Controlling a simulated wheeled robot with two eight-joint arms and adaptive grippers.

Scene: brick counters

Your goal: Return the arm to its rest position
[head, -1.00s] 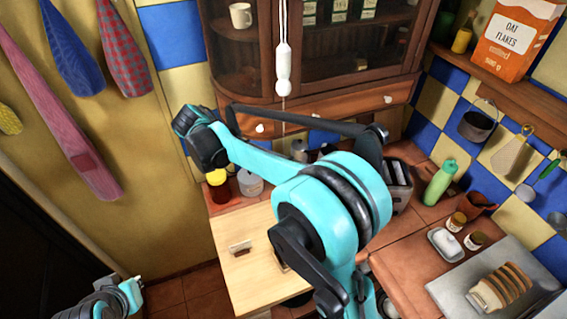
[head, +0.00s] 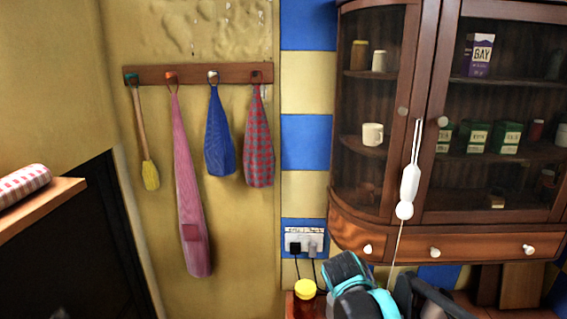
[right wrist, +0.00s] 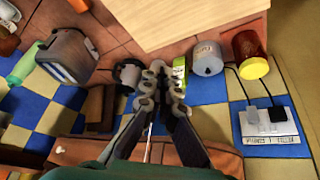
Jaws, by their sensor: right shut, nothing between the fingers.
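My right gripper (right wrist: 164,88) shows in the right wrist view with its two fingers closed together and nothing between them. It is above the brick counter, close to a small green-labelled item (right wrist: 180,68); I cannot tell whether they touch. Part of my teal right arm shows at the bottom of the head view, in front of the wall cabinet (head: 436,235). The gripper's fingers are not clear there. My left gripper is not in view.
The right wrist view shows a toaster (right wrist: 68,55), a lidded canister (right wrist: 207,58), a yellow-lidded jar (right wrist: 250,55), a wall socket (right wrist: 268,128) and a pale wooden board (right wrist: 180,18). In the head view, a white pull (head: 409,185) hangs before the cabinet, and cloths (head: 192,215) hang left.

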